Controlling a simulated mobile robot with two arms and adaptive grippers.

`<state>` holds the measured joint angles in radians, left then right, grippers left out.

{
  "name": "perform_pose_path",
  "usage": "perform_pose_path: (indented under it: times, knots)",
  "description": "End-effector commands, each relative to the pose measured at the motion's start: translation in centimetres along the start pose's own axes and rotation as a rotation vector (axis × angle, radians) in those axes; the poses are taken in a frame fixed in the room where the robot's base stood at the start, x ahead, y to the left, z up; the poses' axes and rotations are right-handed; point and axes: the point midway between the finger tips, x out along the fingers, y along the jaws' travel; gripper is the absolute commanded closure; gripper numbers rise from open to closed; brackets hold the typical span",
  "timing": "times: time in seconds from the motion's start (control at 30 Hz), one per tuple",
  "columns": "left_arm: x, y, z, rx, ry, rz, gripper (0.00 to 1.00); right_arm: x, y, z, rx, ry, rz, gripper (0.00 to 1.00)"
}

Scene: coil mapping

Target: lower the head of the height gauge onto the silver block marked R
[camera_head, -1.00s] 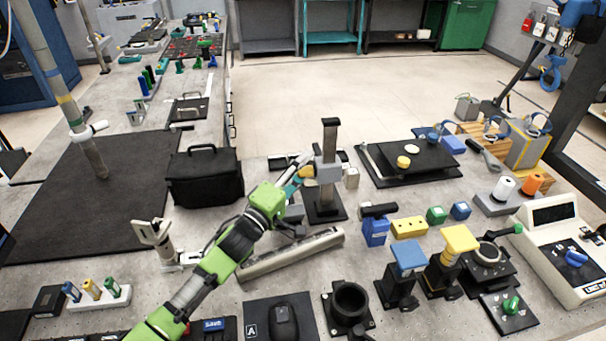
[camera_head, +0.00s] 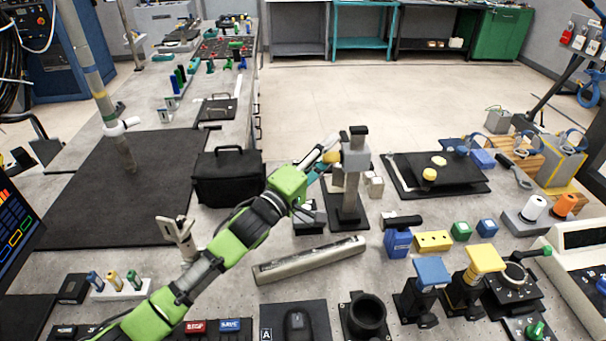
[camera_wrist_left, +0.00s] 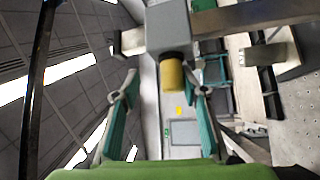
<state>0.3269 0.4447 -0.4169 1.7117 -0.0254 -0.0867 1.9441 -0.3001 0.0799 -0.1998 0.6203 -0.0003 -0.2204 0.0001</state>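The height gauge (camera_head: 350,195) stands upright on its dark base right of the black bag. Its grey head (camera_head: 356,157) sits high on the column, with a yellow knob (camera_head: 332,157) on its left side. My left gripper (camera_head: 326,164) is at this knob. My right gripper is out of view.
A long grey bar (camera_head: 310,260) lies in front of the gauge. The black bag (camera_head: 228,178) stands to the left and a black plate (camera_head: 440,172) lies to the right. Blue and yellow-topped fixtures (camera_head: 432,275) stand front right.

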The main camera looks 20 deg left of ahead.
Motion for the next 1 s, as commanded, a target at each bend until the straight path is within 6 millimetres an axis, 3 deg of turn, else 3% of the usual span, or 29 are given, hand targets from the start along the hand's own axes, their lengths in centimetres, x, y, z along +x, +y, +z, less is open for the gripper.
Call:
perform_pose_path:
  times: [0.03,1.0]
  knots:
    - [-0.4,0.7,0.0,0.000,-0.002,0.011,0.65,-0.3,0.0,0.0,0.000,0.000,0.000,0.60]
    - [-7.2,0.1,0.1,-0.002,-0.001,0.001,0.65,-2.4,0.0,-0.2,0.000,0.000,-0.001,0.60]
